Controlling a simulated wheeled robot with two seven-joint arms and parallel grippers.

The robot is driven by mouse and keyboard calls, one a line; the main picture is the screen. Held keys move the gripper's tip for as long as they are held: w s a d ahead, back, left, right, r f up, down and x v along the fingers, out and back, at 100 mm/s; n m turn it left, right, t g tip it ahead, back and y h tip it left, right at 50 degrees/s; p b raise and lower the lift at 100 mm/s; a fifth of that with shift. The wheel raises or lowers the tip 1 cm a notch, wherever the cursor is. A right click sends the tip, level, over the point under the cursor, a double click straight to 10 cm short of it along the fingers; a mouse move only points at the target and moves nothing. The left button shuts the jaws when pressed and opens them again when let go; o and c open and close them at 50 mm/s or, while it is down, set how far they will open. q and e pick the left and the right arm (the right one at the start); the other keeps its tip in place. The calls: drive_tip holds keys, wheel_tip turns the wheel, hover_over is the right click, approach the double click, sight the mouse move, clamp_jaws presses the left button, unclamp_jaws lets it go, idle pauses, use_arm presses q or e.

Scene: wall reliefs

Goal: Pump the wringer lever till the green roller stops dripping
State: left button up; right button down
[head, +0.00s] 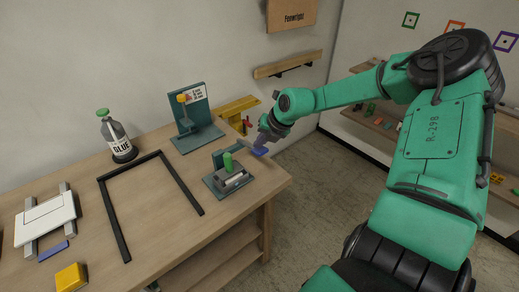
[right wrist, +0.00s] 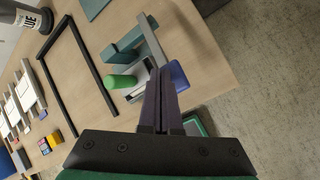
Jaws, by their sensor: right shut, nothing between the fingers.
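The wringer (head: 229,180) is a small grey-green device near the table's right corner. A grey bar (right wrist: 152,42), which looks like the lever, rises from the device. A blue piece (right wrist: 178,75) lies right by my right fingertips; I cannot tell whether they touch it. My right gripper (head: 261,142) is shut and empty, beside the wringer at the table edge. No drips can be made out. My left gripper is out of view.
A black frame (head: 118,215), a glue bottle (head: 118,138) and a teal stand (head: 195,115) with a yellow part occupy the table (head: 165,245). A white panel (head: 46,218) and yellow block (head: 71,277) lie at left. Open floor lies right of the table.

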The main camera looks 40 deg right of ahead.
sight(264, 153)
drive_tip(key=shift+s+f+b, duration=0.2)
drive_tip(key=shift+f+b, duration=0.3)
drive_tip(key=shift+f, duration=0.25)
drive_tip(key=shift+s+f+b, duration=0.25)
drive_tip(key=shift+f+b, duration=0.25)
drive_tip(key=shift+f, duration=0.2)
drive_tip(key=shift+s+f+b, duration=0.2)
drive_tip(key=shift+f+b, duration=0.3)
drive_tip(key=shift+f, duration=0.25)
idle(1.5)
idle(0.5)
drive_tip(key=shift+w+r+p, duration=0.25)
drive_tip(key=shift+r+p, duration=0.1)
drive_tip(key=shift+r, duration=0.6)
drive_tip(key=shift+w+r+p, duration=0.3)
drive_tip(key=shift+r+p, duration=0.1)
drive_tip(key=shift+r, duration=0.55)
drive_tip(key=shift+w+r+p, duration=0.25)
drive_tip(key=shift+r+p, duration=0.1)
drive_tip(key=shift+r, duration=0.6)
drive_tip(key=shift+w+r+p, duration=0.2)
drive_tip(key=shift+r+p, duration=0.1)
drive_tip(key=shift+r, duration=0.5)
drive_tip(key=shift+w+r+p, duration=0.25)
drive_tip(key=shift+r, duration=0.6)
drive_tip(key=shift+w+r+p, duration=0.2)
drive_tip(key=shift+r+p, duration=0.1)
drive_tip(key=shift+r, duration=0.5)
